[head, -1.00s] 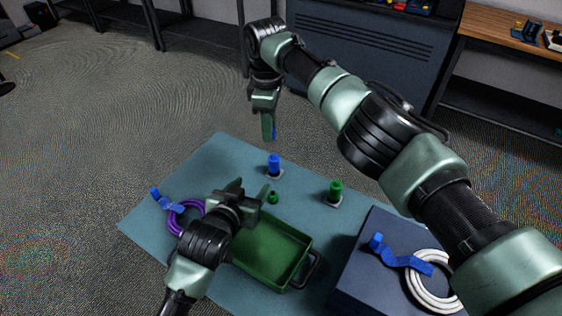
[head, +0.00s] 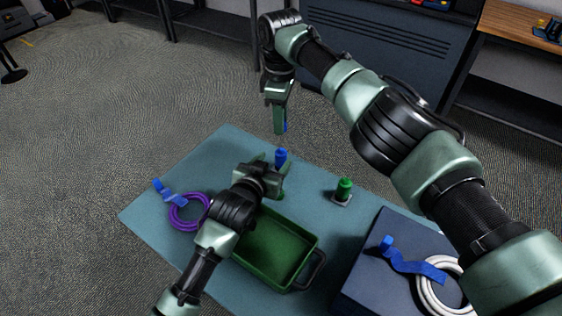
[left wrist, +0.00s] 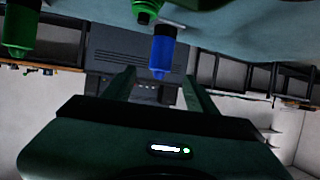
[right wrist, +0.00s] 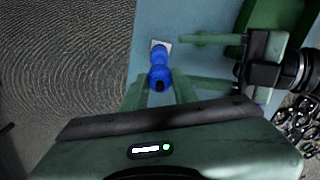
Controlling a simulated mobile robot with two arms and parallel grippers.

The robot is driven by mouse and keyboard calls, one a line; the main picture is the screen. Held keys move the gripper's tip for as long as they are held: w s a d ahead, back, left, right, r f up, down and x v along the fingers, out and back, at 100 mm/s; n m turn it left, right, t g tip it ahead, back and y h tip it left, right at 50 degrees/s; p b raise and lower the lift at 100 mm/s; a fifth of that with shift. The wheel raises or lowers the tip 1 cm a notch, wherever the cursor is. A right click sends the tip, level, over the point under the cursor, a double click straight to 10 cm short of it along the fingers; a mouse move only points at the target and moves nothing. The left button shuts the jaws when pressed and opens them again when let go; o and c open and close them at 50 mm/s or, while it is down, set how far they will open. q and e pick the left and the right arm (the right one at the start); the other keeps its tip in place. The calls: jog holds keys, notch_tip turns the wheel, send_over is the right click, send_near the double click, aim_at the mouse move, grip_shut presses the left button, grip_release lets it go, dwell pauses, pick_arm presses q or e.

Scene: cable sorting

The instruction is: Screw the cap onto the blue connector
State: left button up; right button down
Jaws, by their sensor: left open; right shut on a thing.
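The blue connector (head: 281,157) stands upright on a small pale base on the table, and shows in the left wrist view (left wrist: 161,55). My right gripper (head: 281,125) is above it, pointing down, shut on the blue cap (right wrist: 160,77). In the right wrist view, the cap appears just in front of the connector (right wrist: 159,52), with a gap between them in the head view. My left gripper (head: 271,163) is open, low over the table beside the connector. Its fingers point toward the connector, which appears between them in the left wrist view. They hold nothing.
A green connector (head: 344,188) stands to the right. A small green cap (left wrist: 146,12) is near my left gripper. A green tray (head: 272,250), a purple cable coil (head: 187,213), and a dark box (head: 370,265) with a white coil (head: 432,292) surround my left arm.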

aim_at(280, 155)
pick_arm(q)
jog(key=x, duration=0.6)
jog(key=shift+w+d+f, duration=0.15)
jog(key=shift+w+f, duration=0.1)
jog(key=shift+w, duration=0.1)
jog(key=shift+c, duration=0.4)
grip_shut()
dwell(0.8)
